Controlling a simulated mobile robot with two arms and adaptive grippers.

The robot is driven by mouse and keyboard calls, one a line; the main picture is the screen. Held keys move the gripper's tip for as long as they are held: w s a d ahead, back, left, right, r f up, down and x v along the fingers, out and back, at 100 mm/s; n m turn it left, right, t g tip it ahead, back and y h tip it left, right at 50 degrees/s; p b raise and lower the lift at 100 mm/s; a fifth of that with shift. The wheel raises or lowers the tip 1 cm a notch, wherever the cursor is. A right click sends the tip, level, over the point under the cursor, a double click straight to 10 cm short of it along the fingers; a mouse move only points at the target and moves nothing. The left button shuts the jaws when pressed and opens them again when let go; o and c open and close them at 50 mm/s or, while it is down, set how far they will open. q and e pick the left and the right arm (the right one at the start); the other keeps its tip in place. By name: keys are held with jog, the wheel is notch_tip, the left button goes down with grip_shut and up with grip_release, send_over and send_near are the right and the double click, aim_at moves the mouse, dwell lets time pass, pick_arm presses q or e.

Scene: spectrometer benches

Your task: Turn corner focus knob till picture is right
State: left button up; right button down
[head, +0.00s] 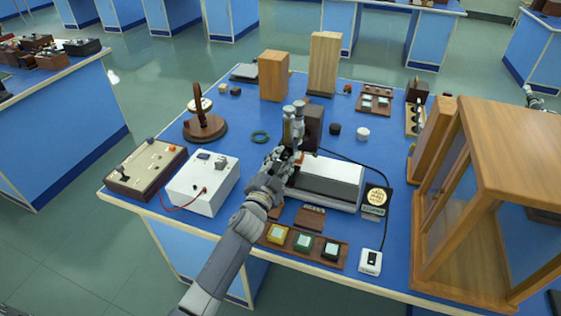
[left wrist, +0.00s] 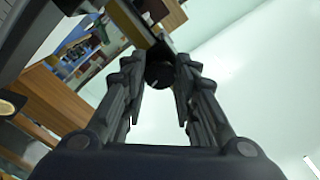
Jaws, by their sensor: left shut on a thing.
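My left gripper (head: 297,150) reaches over the blue bench at the near end of a white and grey boxy instrument (head: 330,172). In the left wrist view its fingers (left wrist: 160,85) close around a round black knob (left wrist: 160,75) with a pale mark. The knob sits beside a yellow and dark body. In the head view the fingers and arm hide the knob. A small dark panel (head: 376,198) with a round pale yellow picture stands right of the instrument; its fine detail is too small to judge. A small grey jointed piece at the right edge may be my right gripper (head: 534,98).
A white box (head: 203,182) and a brown control panel (head: 145,171) stand left of my arm. A tray of coloured blocks (head: 303,244) lies near the front edge. A large wooden cabinet (head: 510,140) fills the right side. Tall wooden blocks (head: 323,65) stand behind.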

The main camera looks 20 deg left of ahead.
pick_arm(q)
jog(key=o, duration=1.1)
jog(key=s, duration=1.2)
jog(key=shift+a, duration=0.25)
jog(key=shift+f, duration=0.1)
